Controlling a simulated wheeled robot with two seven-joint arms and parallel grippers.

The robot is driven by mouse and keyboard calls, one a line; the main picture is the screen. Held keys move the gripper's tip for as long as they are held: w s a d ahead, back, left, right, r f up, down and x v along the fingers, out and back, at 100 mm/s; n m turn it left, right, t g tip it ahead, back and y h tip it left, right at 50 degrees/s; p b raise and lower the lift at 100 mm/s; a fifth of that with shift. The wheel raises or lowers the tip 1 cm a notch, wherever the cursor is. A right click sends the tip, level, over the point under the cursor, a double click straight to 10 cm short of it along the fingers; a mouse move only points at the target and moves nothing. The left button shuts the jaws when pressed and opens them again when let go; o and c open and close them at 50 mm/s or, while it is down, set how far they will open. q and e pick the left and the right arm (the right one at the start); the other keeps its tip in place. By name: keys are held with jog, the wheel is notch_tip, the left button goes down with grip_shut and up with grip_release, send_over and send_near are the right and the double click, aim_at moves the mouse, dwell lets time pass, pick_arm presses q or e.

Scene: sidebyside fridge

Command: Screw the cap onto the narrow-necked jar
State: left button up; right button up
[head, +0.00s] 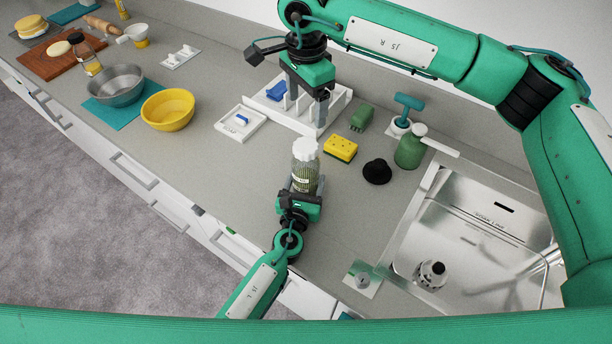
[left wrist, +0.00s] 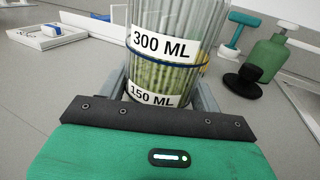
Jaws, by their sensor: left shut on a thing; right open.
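The clear jar (head: 305,178) stands upright on the counter with greenish contents inside. It fills the middle of the left wrist view (left wrist: 172,78), where labels read 300 ML and 150 ML; its top is out of that view. A white cap (head: 306,149) sits on top of the jar; I cannot tell how tightly it is seated. My left gripper (head: 302,190) is shut around the jar's lower body, one finger on each side. My right gripper (head: 306,98) is open and empty, pointing down over the white rack, behind and above the jar.
Behind the jar are a white rack (head: 336,112), a yellow sponge (head: 341,149), a black knob-like object (head: 377,172) and a green bottle (head: 410,150). The sink (head: 480,235) is at right. A yellow bowl (head: 168,110) stands left.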

pick_arm(q)
jog(key=o, duration=2)
jog(key=shift+c, duration=0.2)
jog(key=b+v, duration=0.3)
jog(key=v, duration=1)
jog(key=shift+f, duration=0.1)
pick_arm(e)
notch_tip(320, 180, down, 3)
jog(key=shift+f, duration=0.1)
pick_arm(q)
jog(key=shift+s+a, duration=0.15)
jog(key=shift+s, duration=0.25)
